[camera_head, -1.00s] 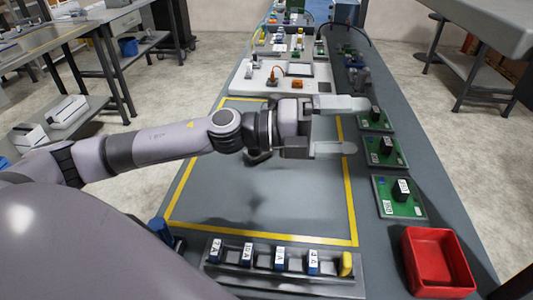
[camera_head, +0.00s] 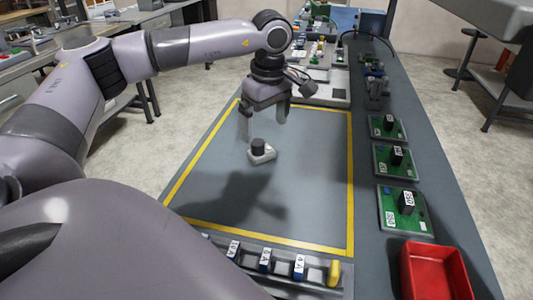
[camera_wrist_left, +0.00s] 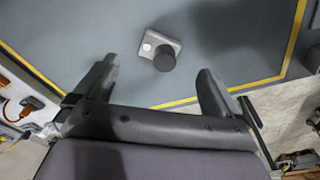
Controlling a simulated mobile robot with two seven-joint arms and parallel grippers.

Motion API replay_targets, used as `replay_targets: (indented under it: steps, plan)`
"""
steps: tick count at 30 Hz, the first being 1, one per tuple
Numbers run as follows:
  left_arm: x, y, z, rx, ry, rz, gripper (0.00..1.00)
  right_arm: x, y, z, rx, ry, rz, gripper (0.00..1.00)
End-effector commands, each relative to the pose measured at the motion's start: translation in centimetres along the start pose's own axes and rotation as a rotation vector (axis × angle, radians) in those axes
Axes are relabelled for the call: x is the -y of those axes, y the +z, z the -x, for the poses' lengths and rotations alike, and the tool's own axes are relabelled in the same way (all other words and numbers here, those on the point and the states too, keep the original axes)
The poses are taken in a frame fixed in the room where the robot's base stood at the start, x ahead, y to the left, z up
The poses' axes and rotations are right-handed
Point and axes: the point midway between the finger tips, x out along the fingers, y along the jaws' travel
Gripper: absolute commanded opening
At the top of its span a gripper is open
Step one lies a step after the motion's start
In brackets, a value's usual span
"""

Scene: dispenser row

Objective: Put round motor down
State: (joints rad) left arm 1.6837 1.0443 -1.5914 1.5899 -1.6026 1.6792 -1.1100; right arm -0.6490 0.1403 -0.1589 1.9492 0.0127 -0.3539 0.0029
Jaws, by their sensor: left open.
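The round motor (camera_head: 259,147), a dark cylinder on a light grey base, sits on the grey mat area inside the yellow outline. It also shows in the left wrist view (camera_wrist_left: 164,57), beyond the fingertips. My left gripper (camera_head: 264,122) points down just above and behind the motor. Its two fingers are spread apart with nothing between them, and the left wrist view shows the same open jaws (camera_wrist_left: 156,78). The motor looks clear of both fingers. My right gripper does not show.
A rack (camera_head: 318,277) with several labelled blue parts and a yellow one lies at the near edge. A red bin (camera_head: 408,270) stands at the near right. Several green boards (camera_head: 418,222) line the right side. The outlined area (camera_head: 310,190) is otherwise clear.

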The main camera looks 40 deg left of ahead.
Motion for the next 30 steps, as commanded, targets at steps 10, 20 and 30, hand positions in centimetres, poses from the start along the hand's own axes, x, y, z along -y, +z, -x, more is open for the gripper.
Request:
replay_targets:
  steps: [10,20,30]
  plan:
    - [0.2,-0.9,-2.6,-0.03,-0.014,-0.009,0.98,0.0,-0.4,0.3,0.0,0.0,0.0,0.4]
    - [0.1,-0.9,-6.7,-0.027,-0.011,-0.007,0.98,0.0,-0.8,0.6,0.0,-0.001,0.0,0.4]
    - [0.1,-0.9,-6.9,-0.026,-0.011,-0.007,0.65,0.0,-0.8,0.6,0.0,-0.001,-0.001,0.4]
